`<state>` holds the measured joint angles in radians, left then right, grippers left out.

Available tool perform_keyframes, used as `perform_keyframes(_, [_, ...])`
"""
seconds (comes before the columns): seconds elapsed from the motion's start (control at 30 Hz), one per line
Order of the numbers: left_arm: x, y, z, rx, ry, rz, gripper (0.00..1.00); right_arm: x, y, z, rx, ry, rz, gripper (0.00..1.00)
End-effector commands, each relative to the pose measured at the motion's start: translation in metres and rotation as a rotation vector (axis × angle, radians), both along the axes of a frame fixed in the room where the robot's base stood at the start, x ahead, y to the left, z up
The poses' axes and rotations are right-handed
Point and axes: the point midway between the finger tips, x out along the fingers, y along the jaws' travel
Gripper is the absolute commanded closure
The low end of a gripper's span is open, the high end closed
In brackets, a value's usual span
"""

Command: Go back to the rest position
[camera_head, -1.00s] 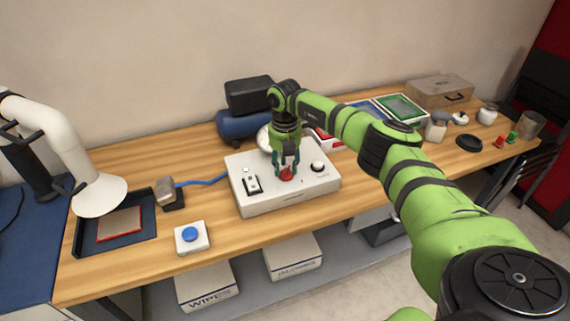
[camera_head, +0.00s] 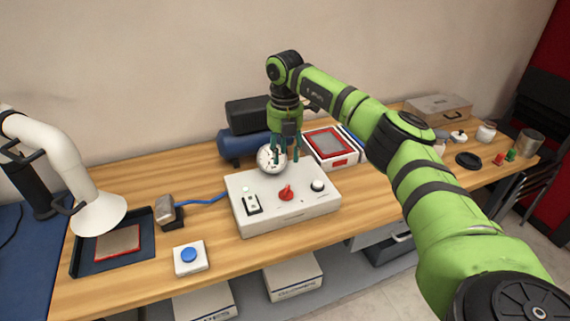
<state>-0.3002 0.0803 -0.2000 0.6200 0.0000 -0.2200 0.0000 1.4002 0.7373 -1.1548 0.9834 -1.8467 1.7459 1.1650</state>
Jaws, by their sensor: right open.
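My right gripper (camera_head: 287,153) is open and empty, pointing down above the back part of the white control box (camera_head: 265,224). It is apart from the red knob (camera_head: 286,193) on the box top. The box also carries a black-and-white switch (camera_head: 252,204), a small light (camera_head: 246,188) and a white round button (camera_head: 317,185). A round silver gauge-like thing (camera_head: 269,160) stands behind the box, partly hidden by the gripper fingers. My left gripper is not in view.
Red-framed white trays (camera_head: 327,143) and a dark blue tank (camera_head: 237,146) stand behind. Small parts (camera_head: 499,158) sit at far right.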

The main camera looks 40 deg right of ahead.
Motion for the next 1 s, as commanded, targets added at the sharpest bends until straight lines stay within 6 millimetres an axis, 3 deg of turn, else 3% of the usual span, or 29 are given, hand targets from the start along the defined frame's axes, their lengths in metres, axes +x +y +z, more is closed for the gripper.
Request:
perform_keyframes(0.17, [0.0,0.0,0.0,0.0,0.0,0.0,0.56,0.0,0.0,0.007,0.0,0.0,0.0,0.57])
perform_keyframes(0.7, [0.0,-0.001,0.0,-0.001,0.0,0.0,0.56,0.002,0.007,0.002,0.016,-0.007,0.019,0.57])
perform_keyframes(0.77, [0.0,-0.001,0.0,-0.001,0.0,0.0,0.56,0.006,0.021,-0.006,0.048,-0.028,0.054,0.57])
perform_keyframes(0.87, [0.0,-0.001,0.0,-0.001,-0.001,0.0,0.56,0.016,0.067,-0.026,0.156,-0.09,0.153,0.57])
perform_keyframes(0.97, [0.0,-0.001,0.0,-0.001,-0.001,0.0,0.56,0.024,0.136,-0.047,0.334,-0.19,0.274,0.57])
perform_keyframes(1.0, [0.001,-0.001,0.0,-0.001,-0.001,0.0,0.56,0.024,0.167,-0.052,0.42,-0.238,0.316,0.57])
